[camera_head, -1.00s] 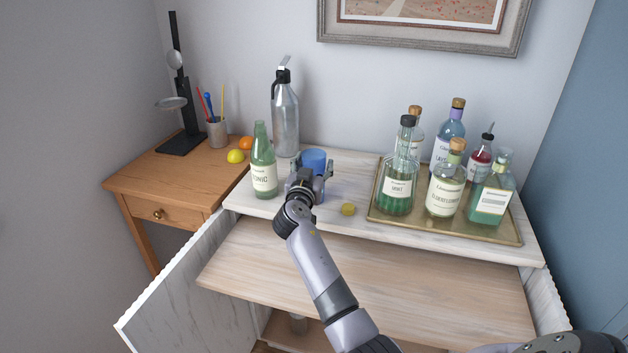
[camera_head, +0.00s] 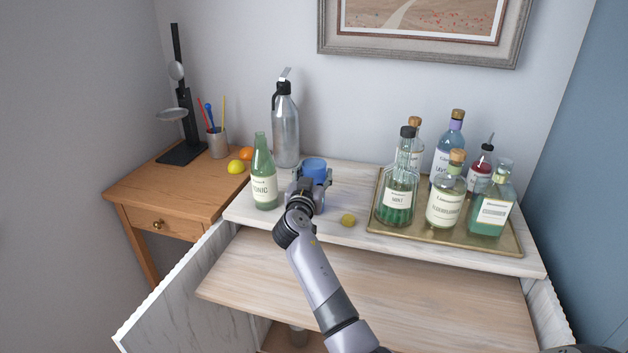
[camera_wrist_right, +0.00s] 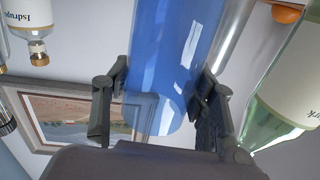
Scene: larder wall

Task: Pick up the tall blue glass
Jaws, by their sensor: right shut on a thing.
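The tall blue glass (camera_head: 315,167) is at the worktop's middle-left, its upper part showing above my right gripper (camera_head: 308,186). In the right wrist view the glass (camera_wrist_right: 176,55) runs between the two fingers of my right gripper (camera_wrist_right: 160,103), which is shut on it. The wrist picture is upside down. The gripper hides the glass's lower part in the head view, so I cannot tell whether its base touches the worktop. My left gripper is not in view.
A green tonic bottle (camera_head: 263,178) stands just left of the gripper, with a metal siphon (camera_head: 286,130) behind. A small yellow thing (camera_head: 348,220) lies to the right. A gold tray (camera_head: 455,240) holds several bottles further right. A pull-out shelf (camera_head: 350,275) lies below the worktop.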

